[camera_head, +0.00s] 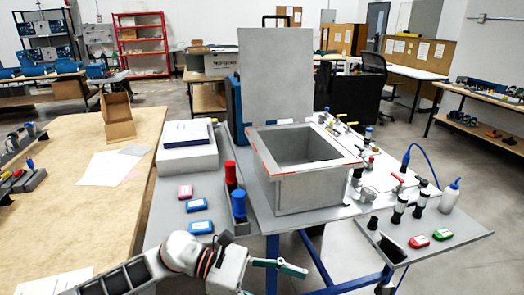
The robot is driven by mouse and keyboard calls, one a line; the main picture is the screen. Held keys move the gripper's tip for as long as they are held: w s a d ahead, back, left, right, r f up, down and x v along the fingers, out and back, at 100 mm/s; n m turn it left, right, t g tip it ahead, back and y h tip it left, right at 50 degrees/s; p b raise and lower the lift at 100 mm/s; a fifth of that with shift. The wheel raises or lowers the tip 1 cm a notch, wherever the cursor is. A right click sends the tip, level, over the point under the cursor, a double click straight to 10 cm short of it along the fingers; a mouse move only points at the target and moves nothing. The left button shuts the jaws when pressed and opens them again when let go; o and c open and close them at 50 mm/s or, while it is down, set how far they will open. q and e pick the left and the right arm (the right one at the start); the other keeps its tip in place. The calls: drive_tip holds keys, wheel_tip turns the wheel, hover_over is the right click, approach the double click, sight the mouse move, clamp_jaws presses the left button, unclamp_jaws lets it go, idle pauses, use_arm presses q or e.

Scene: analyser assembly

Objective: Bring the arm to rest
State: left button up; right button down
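My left arm comes in from the bottom left, in front of the grey worktable (240,224). Its gripper (284,280) is low, in front of the table's near edge, with fingers pointing right. One green finger shows clearly; the other is mostly cut off by the bottom edge. The fingers look spread apart, with nothing seen between them. My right gripper is not in view. A grey analyser box (308,187) with a red-edged rim stands open on the table, its lid panel (277,90) upright behind it.
Red (231,175) and blue (238,204) cylinders stand in a holder left of the box. Small pink (185,191) and blue (200,227) cases lie nearby. A white bottle (450,196) and red (418,241) and green (442,234) cases are right. A wooden table (90,215) is left.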

use_arm(q)
drive_tip(key=w+r+n+t+h, duration=0.1)
drive_tip(key=w+n+t+h, duration=0.15)
drive_tip(key=n+t, duration=0.4)
drive_tip(key=w+r+n+t+h, duration=0.1)
drive_tip(key=r+n+t+h, duration=0.15)
drive_tip(key=n, duration=0.75)
drive_tip(key=w+a+f+n+t+y, duration=0.3)
drive_tip(key=a+f+n+t+y, duration=0.6)
drive_tip(key=n, duration=1)
drive_tip(key=s+a+f+n+g+y, duration=0.1)
drive_tip(key=s+a+f+n+y, duration=0.2)
drive_tip(key=s+a+f+n, duration=0.2)
drive_tip(key=s+a+f+n+g+y, duration=0.1)
drive_tip(key=s+a+f+n+y, duration=0.2)
drive_tip(key=f, duration=0.7)
drive_tip(key=s+a+f+n+g+y, duration=0.2)
drive_tip(key=s+a+f+n, duration=0.5)
drive_tip(key=a+f+n, duration=0.1)
drive_tip(key=shift+s+a+f+n+y, duration=0.4)
drive_tip(key=shift+a+n, duration=0.2)
drive_tip(key=shift+n, duration=0.35)
